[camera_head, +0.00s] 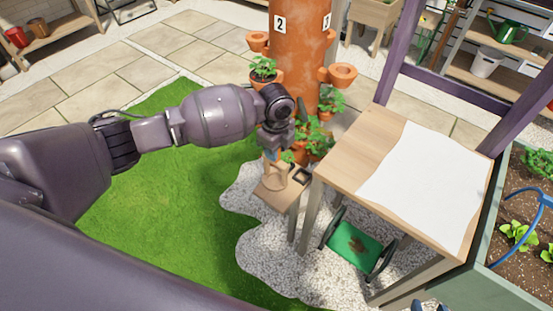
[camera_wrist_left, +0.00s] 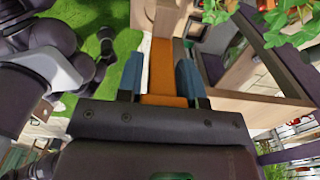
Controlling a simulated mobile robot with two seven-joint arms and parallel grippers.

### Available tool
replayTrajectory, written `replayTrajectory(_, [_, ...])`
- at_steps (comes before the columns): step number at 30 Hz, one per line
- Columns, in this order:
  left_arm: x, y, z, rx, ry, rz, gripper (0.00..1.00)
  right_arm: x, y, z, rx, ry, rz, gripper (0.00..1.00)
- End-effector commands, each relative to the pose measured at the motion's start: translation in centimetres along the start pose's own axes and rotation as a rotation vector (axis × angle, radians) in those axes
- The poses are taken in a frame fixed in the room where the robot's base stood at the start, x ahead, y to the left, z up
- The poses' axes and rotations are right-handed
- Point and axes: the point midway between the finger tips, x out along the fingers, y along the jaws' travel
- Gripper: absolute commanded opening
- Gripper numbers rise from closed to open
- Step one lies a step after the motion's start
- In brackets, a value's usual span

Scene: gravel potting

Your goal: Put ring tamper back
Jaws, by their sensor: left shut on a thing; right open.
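My left gripper (camera_head: 273,152) is shut on the orange handle of the ring tamper, with its blue fingers on both sides of the handle (camera_wrist_left: 163,75) in the left wrist view. The tamper's pale wooden lower part (camera_head: 277,176) hangs below the fingers, over a small wooden stand (camera_head: 268,197). I cannot tell whether it touches the stand.
A wooden table (camera_head: 350,150) with a white sheet (camera_head: 430,185) stands close right of the stand. A terracotta planter tower (camera_head: 299,60) with strawberry plants rises behind. A green kneeler (camera_head: 355,244) lies on the gravel under the table. Open lawn (camera_head: 150,230) is at left.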

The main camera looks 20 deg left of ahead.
Motion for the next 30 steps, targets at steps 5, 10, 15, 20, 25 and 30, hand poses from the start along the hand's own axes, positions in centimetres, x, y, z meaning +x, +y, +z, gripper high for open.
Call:
replayTrajectory(5, [0.8, -0.1, 0.0, 0.001, 0.000, -0.002, 0.10, 0.2, 0.0, -0.4, -0.004, 0.009, -0.002, 0.48])
replayTrajectory(10, [3.0, 0.0, 0.0, 0.001, 0.000, 0.002, 0.10, 0.3, 0.0, 0.3, -0.004, 0.001, -0.002, 0.48])
replayTrajectory(15, [4.7, -0.1, 0.0, 0.000, 0.000, -0.001, 0.10, 0.3, -0.1, 0.4, -0.004, -0.001, -0.002, 0.48])
replayTrajectory(20, [4.5, -0.1, 0.0, 0.001, -0.001, -0.003, 0.10, 0.3, -0.1, 0.3, -0.004, 0.001, -0.002, 0.48])
replayTrajectory(25, [4.8, -0.1, 0.0, 0.001, 0.000, -0.002, 0.10, 0.3, -0.1, 0.4, -0.003, 0.000, -0.002, 0.48])
replayTrajectory(30, [4.9, -0.1, 0.0, 0.001, -0.001, -0.002, 0.49, 0.4, -0.1, 0.3, -0.002, 0.000, -0.002, 0.48])
